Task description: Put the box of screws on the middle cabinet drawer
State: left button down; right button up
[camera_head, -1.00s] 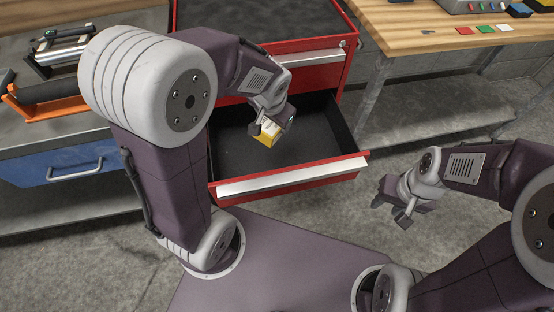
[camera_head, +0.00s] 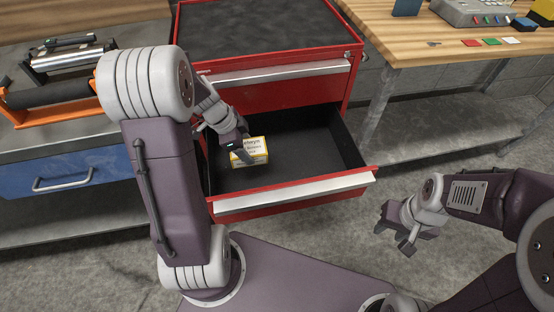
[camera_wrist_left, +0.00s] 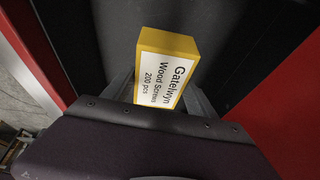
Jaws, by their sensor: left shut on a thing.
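The box of screws (camera_head: 249,152) is white and yellow with printed text. It also shows in the left wrist view (camera_wrist_left: 166,72), labelled as wood screws. My left gripper (camera_head: 240,151) is shut on it, with a finger on either side. The box is within the open drawer (camera_head: 318,140) of the red cabinet, near its left side; I cannot tell whether it touches the drawer floor. The drawer has a dark inside and a silver front edge. My right gripper (camera_head: 397,229) is empty, to the right of the drawer over the floor, with its fingers apart.
A closed upper drawer (camera_head: 270,93) sits above the open one. A blue-drawered workbench (camera_head: 70,182) with an orange tool (camera_head: 60,118) stands at left. A wooden bench (camera_head: 420,43) stands at right. The open drawer's right part is clear.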

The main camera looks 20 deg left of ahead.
pick_arm(q)
notch_tip(320, 180, down, 10)
jog(key=b, duration=0.4)
jog(key=shift+r, duration=0.15)
jog(key=shift+c, duration=1.1)
grip_release()
jog(key=shift+r, duration=0.1)
jog(key=p+v, duration=0.4)
jog(key=v, duration=0.6)
jog(key=shift+s+r, duration=0.1)
jog(key=shift+r, duration=0.25)
jog(key=shift+s+a+r, duration=0.2)
jog(key=shift+r, duration=0.3)
